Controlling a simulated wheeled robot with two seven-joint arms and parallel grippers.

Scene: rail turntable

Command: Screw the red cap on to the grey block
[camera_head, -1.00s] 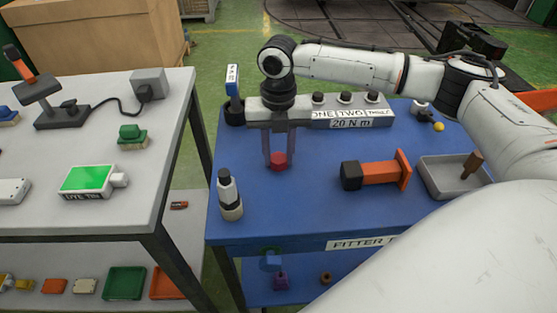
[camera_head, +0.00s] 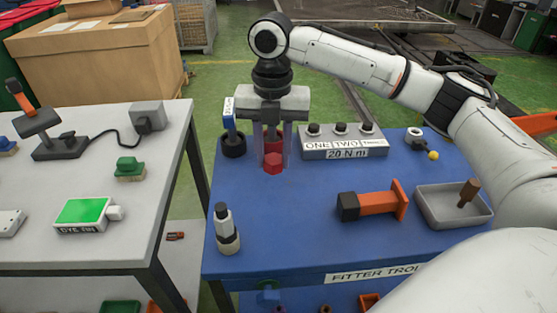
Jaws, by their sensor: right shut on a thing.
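The red cap (camera_head: 273,162) is a small red faceted piece. My right gripper (camera_head: 274,164) points down and is shut on it, with the cap at the fingertips. A darker red patch shows between the fingers above it; I cannot tell what it is. The cap is apart from the posts. My left gripper is not in view.
The blue trolley top (camera_head: 290,225) also bears a dark cup with a blue-handled tool (camera_head: 229,120), a white and grey bottle (camera_head: 226,230), an orange and black fixture (camera_head: 380,203) and a grey tray (camera_head: 440,209). A grey table (camera_head: 110,225) stands at left. The trolley's front middle is clear.

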